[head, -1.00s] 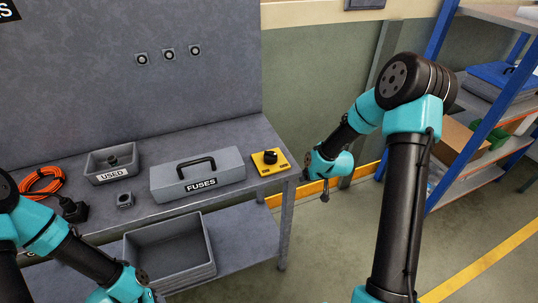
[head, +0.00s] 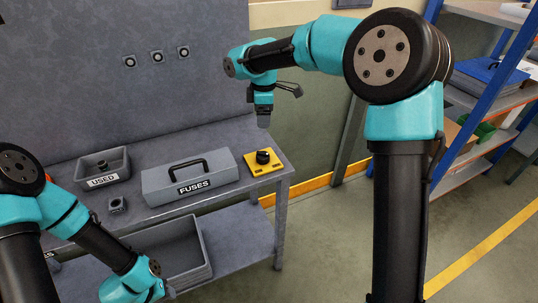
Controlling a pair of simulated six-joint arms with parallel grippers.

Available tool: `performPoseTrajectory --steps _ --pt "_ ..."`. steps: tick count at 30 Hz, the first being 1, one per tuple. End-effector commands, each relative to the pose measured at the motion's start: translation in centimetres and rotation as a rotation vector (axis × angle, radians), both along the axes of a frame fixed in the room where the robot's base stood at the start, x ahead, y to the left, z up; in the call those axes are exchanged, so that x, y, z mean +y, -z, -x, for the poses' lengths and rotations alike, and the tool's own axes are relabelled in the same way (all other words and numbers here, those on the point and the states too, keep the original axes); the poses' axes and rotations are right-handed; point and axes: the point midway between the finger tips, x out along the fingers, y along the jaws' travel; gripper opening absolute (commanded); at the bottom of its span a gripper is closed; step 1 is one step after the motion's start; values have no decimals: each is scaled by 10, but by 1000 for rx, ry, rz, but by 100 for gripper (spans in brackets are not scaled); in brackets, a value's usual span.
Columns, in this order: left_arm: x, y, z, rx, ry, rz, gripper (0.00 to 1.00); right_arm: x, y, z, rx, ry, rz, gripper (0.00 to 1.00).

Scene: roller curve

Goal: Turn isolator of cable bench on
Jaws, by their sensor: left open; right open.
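The isolator (head: 258,168) is a yellow plate with a black rotary knob on top, at the right end of the bench top. My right gripper (head: 264,119) is above the isolator's knob, pointing down, apart from it and empty. Its jaws are open, though the fingers look small from here. My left gripper (head: 171,292) is low at the bottom of the view, in front of the lower shelf, open and partly hidden by its own wrist.
A grey FUSES case (head: 212,182) with a black handle stands just left of the isolator. An open grey crate (head: 195,225) is on the lower shelf. Blue-framed shelving (head: 490,90) stands right.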

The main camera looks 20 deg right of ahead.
Motion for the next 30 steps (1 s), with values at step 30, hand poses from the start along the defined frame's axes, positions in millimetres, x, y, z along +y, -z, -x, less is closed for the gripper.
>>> performPoseTrajectory --steps 30 --pt "0 0 0 0 0 0 40 7 59 4 23 -34 21 77"
